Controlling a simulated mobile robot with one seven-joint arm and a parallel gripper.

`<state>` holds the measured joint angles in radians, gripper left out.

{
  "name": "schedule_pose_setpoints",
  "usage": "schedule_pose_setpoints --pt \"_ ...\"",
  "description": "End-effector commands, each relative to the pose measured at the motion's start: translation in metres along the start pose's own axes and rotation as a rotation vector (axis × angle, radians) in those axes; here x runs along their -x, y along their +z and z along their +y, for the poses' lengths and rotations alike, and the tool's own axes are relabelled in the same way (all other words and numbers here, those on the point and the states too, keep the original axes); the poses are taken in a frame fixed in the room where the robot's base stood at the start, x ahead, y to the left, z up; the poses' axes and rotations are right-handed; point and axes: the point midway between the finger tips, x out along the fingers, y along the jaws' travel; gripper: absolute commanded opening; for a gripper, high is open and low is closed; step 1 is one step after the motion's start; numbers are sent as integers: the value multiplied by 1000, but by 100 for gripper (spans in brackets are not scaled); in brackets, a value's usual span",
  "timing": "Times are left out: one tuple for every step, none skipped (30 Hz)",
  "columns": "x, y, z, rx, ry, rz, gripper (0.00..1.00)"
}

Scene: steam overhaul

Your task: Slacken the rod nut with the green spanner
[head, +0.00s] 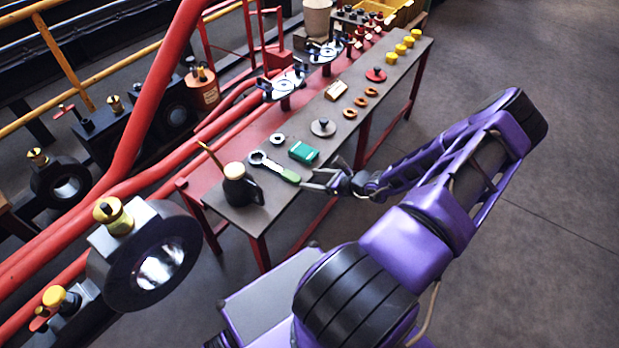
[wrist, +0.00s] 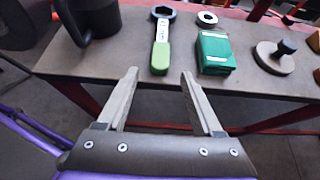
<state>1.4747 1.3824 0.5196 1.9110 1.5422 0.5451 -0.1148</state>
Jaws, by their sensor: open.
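The green spanner (head: 274,167) lies on the near end of the grey bench, its steel ring head pointing away and its green handle toward the bench's front edge. In the wrist view the spanner (wrist: 161,45) lies ahead of my gripper, between the lines of the two fingers. My gripper (head: 322,181) is open and empty, just off the front edge of the bench; its two fingers (wrist: 158,75) are wide apart and touch nothing. I cannot tell for sure which nut is the rod nut; black round rod ends with brass-topped fittings (head: 120,217) are at the left.
On the bench (head: 268,208) a black oil can (head: 240,188) stands left of the spanner. A green box (head: 303,152), a steel ring (head: 277,138) and a knobbed disc (head: 323,127) lie to its right. Red rods (head: 130,180) run along the left. The floor at right is clear.

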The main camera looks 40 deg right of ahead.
Motion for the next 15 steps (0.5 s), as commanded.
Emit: schedule_pose_setpoints --pt "-2 1 0 -12 -5 -10 68" --pt "-3 1 -1 -14 -6 -13 68" --pt "-6 1 -1 -15 -7 -13 68" --pt "-9 0 -1 -15 -6 -13 68" --pt "-12 0 0 -14 -6 -12 68" --pt "-18 -1 0 -12 -5 -11 68" --pt "-22 -1 0 -12 -4 -12 68" --pt "-26 -1 0 -11 -4 -12 68" --pt "-32 -2 0 -12 -4 -11 68" --pt "-37 -2 0 -11 -4 -10 68" --pt "-41 -2 0 -11 -4 -11 68" --pt "-47 -2 -1 -11 -4 -11 68" --pt "-52 -2 0 -11 -4 -11 68" --pt "-56 -2 0 -10 -3 -10 68" --pt "-61 -2 0 -10 -3 -10 68"
